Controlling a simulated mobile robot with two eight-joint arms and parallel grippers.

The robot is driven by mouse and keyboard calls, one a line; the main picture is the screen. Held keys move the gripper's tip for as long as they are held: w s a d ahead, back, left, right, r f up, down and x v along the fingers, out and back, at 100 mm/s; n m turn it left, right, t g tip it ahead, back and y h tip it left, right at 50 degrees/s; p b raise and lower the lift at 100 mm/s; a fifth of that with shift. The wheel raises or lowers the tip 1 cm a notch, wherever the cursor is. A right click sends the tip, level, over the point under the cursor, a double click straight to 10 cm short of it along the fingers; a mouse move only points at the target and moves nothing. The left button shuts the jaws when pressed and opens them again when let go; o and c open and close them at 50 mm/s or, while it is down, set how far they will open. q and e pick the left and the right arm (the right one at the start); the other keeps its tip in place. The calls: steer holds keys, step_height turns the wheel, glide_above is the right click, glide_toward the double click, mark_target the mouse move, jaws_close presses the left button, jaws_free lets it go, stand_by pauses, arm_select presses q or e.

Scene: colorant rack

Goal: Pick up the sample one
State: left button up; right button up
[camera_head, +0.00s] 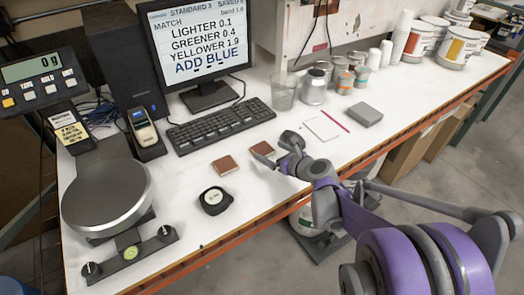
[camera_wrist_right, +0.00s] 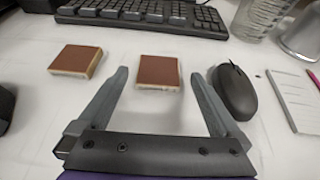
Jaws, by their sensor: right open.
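Two square brown samples with pale edges lie flat on the white table. One sample (camera_head: 224,165) is left of my right gripper (camera_head: 283,154) in the head view and shows at upper left in the wrist view (camera_wrist_right: 76,59). The other sample (camera_head: 262,149) is just at the gripper's tips; in the wrist view it (camera_wrist_right: 159,70) lies between and slightly beyond the open fingers (camera_wrist_right: 160,82), with clear gaps on both sides. No marking shows which is sample one. My right gripper is open and empty. My left gripper is not in view.
A dark mouse (camera_wrist_right: 234,92) is close right of the right finger. A keyboard (camera_head: 221,124) lies behind the samples. A round black gauge-like object (camera_head: 214,200) is in front. A scale (camera_head: 108,198) stands left, a notepad (camera_head: 325,126) right. The table's front edge is near.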

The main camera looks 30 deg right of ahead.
mark_target(262, 148)
steer(key=x, duration=0.4)
steer(key=shift+f, duration=0.4)
steer(key=shift+s, duration=0.15)
steer(key=c, duration=1.2)
steer(key=shift+r, duration=0.15)
